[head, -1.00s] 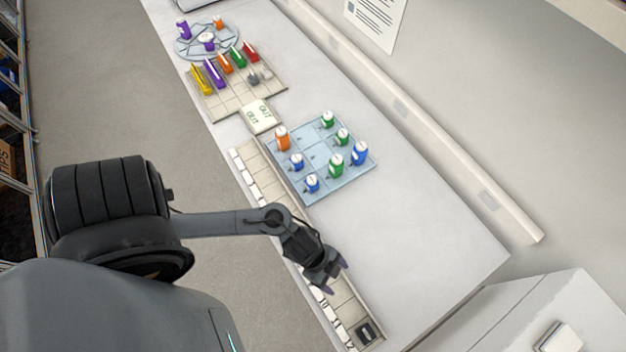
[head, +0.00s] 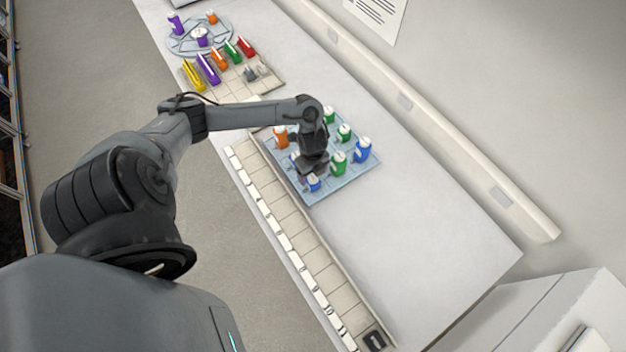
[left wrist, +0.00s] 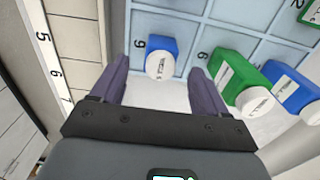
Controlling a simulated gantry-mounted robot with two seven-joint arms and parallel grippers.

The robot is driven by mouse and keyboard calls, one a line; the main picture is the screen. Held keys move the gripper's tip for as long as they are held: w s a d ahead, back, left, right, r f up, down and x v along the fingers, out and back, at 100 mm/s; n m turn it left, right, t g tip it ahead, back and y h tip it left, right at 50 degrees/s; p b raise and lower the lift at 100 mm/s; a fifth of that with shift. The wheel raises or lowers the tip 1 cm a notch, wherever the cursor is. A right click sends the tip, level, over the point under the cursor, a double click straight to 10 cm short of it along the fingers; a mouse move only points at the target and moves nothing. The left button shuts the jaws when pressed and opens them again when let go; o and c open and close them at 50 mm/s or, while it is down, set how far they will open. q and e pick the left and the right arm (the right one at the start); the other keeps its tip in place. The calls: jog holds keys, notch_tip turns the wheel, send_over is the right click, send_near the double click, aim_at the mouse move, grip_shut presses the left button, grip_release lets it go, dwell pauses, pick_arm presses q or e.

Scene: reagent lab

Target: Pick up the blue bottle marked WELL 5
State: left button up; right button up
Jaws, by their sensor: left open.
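A small blue bottle with a white cap (left wrist: 160,62) stands in the tray between the open fingers of my left gripper (left wrist: 160,74) in the left wrist view. Its cap marking is too small to read. In the head view this bottle (head: 313,183) shows just below my left gripper (head: 311,172), at the tray's near corner. The gripper is open and empty, pointing down over the tray. Another blue bottle (head: 362,151) stands at the tray's right corner and in the left wrist view (left wrist: 292,90). A third blue bottle is mostly hidden behind the gripper. My right gripper is not in view.
A green bottle (left wrist: 240,82) stands close to the right finger. The light blue tray (head: 338,190) also holds an orange bottle (head: 280,137) and more green ones. A numbered strip (head: 290,245) runs along the bench's left edge. The bench at right (head: 430,240) is clear.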

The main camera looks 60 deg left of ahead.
aim_at(312, 181)
pick_arm(q)
jog(key=shift+a+f, duration=0.2)
jog(key=shift+f, duration=3.05)
jog(key=shift+c, duration=0.4)
jog(key=c, duration=1)
